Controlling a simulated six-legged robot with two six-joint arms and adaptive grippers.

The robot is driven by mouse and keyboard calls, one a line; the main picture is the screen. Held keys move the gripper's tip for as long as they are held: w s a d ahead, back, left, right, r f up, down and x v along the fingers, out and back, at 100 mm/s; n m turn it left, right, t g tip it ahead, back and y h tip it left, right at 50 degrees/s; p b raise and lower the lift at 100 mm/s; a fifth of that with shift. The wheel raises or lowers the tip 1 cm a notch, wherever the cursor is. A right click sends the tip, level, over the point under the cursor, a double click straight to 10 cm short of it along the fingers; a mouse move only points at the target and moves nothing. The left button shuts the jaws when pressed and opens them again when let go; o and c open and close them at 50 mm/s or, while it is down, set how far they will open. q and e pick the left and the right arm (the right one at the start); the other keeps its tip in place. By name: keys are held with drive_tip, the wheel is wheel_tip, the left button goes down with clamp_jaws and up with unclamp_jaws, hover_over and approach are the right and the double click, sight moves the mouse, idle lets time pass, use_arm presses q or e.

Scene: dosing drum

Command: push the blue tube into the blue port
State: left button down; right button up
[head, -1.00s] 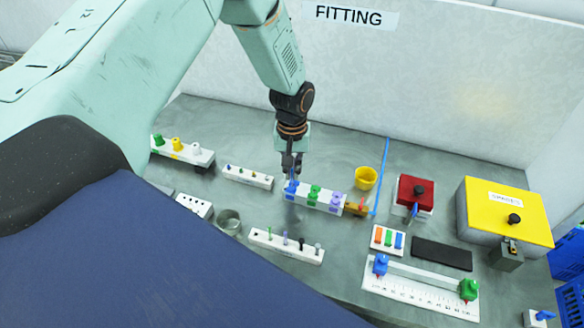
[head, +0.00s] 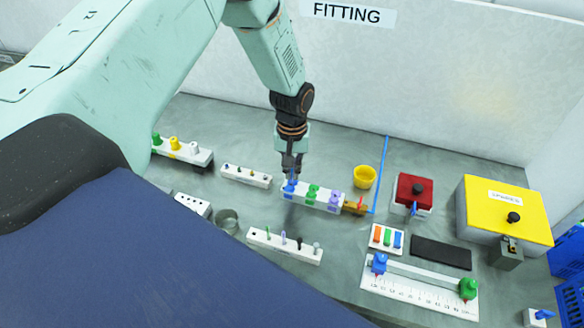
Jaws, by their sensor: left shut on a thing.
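My left gripper (head: 291,172) points down over the left end of a white block (head: 325,199) with blue, green and purple fittings. It is shut on a small blue piece, which I take to be the blue tube (head: 290,184), at the blue port (head: 288,193). The fingers and the block hide how deep the tube sits, and I cannot tell it clearly from the port. My right gripper is not in view.
A yellow cup (head: 365,177) and a blue line (head: 381,165) are right of the block. A white strip with small pegs (head: 246,176) lies to its left, another (head: 285,246) in front. A red box (head: 413,190) and a yellow box (head: 507,212) stand farther right.

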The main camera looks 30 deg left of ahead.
use_arm(q)
drive_tip(key=shift+s, duration=0.15)
drive_tip(key=shift+f, duration=0.2)
drive_tip(key=shift+f+b, duration=0.3)
drive_tip(key=shift+f, duration=0.4)
drive_tip(key=shift+f+b, duration=0.15)
drive_tip(key=shift+b, duration=0.2)
drive_tip(key=shift+f, duration=0.15)
drive_tip(key=c, duration=1.4)
unclamp_jaws()
drive_tip(key=shift+c, duration=0.2)
